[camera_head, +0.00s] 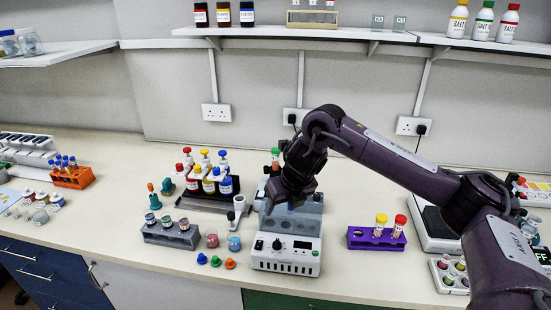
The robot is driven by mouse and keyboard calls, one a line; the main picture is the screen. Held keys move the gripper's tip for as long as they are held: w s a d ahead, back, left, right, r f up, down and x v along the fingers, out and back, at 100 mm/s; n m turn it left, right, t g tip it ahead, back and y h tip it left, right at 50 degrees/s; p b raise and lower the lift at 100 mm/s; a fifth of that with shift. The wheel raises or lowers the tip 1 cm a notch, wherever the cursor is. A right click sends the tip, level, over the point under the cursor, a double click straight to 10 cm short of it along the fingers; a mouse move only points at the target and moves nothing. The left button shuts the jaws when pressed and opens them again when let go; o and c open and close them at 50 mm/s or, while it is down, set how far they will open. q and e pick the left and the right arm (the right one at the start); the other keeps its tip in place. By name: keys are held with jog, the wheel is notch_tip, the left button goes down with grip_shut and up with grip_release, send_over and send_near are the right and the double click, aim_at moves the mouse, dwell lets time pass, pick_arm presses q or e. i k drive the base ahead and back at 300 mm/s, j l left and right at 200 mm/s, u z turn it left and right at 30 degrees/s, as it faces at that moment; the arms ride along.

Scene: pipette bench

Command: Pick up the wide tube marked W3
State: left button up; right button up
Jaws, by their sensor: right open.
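The marking W3 cannot be read on any tube at this size. A grey rack (158,237) at the left centre holds several short wide tubes (166,220). A purple rack (362,241) right of centre holds a yellow-capped tube (380,225) and a red-capped tube (399,226) with white labels. My right gripper (283,209) is open and points down above the white bench device with a knob and display (286,255). It is apart from both racks, and I see nothing held in it. My left gripper is not in view.
Colour-capped bottles (208,183) stand behind the grey rack. Small cups (234,243) and coloured caps (216,261) lie between rack and device. An orange rack (74,177) stands far left. A tray of small pots (449,272) is at the right. Bench is clear around the purple rack's front.

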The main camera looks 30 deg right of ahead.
aim_at(274, 157)
jog(key=i+l, duration=0.7)
jog(key=i, duration=0.2)
